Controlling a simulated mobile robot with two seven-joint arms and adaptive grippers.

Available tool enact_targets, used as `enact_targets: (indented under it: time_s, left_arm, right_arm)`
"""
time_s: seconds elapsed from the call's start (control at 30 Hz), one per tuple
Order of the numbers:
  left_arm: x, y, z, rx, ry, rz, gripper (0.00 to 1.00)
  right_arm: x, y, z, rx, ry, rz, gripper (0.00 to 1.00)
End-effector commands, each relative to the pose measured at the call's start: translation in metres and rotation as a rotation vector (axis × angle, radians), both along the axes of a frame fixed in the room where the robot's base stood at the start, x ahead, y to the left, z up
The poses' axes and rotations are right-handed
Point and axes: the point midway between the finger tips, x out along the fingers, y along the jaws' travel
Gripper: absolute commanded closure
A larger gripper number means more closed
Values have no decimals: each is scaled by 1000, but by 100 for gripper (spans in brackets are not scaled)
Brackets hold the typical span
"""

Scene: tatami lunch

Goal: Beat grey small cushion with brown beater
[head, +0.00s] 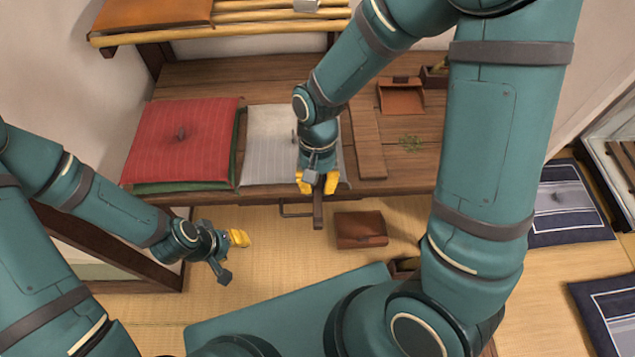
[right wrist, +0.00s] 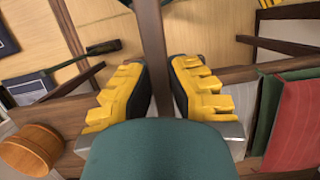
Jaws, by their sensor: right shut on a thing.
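The grey small cushion (head: 265,150) lies flat on the low wooden table, partly hidden by my right forearm and gripper. My right gripper (head: 317,184) is over its front right part and points down. It is shut on a brown wooden bar, which I take to be the handle of the brown beater (head: 318,208). In the right wrist view the bar (right wrist: 152,40) runs between the yellow-padded fingers (right wrist: 158,85). The beater's head is not clearly visible. My left gripper (head: 238,240) hangs over the tatami, left of the table's front; its opening is unclear.
A red cushion (head: 185,135) lies on a green one left of the grey cushion. A wooden board (head: 367,145), brown dustpan (head: 402,97) and green scraps (head: 410,143) lie to the right. A brown box (head: 361,229) is on the floor. A wooden bucket (right wrist: 32,150) shows too.

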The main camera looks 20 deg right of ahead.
Motion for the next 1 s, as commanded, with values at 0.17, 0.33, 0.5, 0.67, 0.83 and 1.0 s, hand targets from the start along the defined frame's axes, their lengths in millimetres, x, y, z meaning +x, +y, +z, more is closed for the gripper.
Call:
enact_targets:
  time_s: [0.17, 0.33, 0.5, 0.67, 0.83, 1.0]
  left_arm:
    - [0, 0, 16, 0, 0, 0, 53]
    - [0, 0, 14, 0, 0, 0, 53]
    - [6, 1, 11, 3, -12, 17, 53]
    - [-2, 0, -14, 0, 6, 3, 53]
    - [-2, 0, -39, -1, 6, -1, 53]
    - [-2, 0, -20, -1, 5, -1, 53]
  right_arm:
    - [-3, 1, 23, -16, -47, 0, 100]
    - [-3, 1, 21, -17, -50, -1, 100]
    - [-2, 1, 17, -16, -43, -2, 100]
    - [2, -2, -27, 10, 42, -5, 100]
    - [8, -3, -74, 47, 143, -5, 100]
    - [6, -2, -48, 39, 114, 2, 100]
